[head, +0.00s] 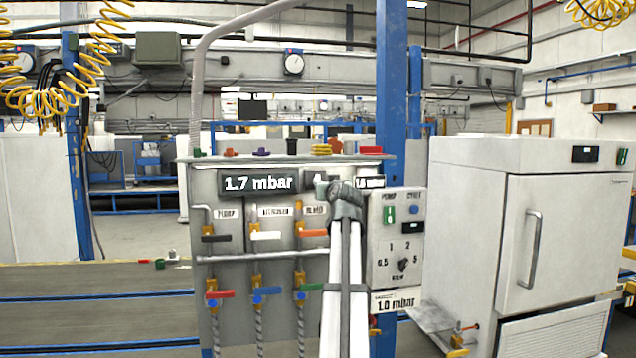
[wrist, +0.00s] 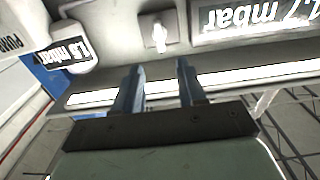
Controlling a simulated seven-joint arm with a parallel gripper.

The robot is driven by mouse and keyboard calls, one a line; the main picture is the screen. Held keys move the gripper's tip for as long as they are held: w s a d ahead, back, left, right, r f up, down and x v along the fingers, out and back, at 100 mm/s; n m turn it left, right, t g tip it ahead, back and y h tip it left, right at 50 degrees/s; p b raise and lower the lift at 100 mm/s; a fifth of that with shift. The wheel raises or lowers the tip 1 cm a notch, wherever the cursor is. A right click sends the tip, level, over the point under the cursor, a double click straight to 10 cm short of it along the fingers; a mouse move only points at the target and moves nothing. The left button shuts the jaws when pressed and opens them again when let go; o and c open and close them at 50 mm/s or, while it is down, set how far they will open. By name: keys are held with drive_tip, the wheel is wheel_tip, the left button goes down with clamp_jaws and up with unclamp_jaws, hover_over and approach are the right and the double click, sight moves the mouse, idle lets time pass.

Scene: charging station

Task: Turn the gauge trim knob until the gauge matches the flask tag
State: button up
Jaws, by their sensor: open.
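A display reading 1.7 mbar (head: 258,183) is on the upper left of the grey panel; it shows upside down in the wrist view (wrist: 245,14). My gripper (head: 328,188) is in front of the panel's upper right. In the wrist view its two fingers (wrist: 160,70) are apart and empty. A small pale knob (wrist: 158,35) lies just beyond the gap between them, apparently untouched. A tag reading 1.0 mbar (head: 396,304) is under the right control box.
The control box (head: 396,235) carries a dark rotary selector (head: 403,265) with numbered marks. Several coloured valve handles and a pipe (head: 240,258) cross the panel below. A white cabinet (head: 525,240) stands at right. Small coloured items line the panel's top ledge (head: 210,160).

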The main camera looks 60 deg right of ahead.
drive_tip(key=x, duration=1.3)
drive_tip(key=shift+f, duration=0.1)
clamp_jaws()
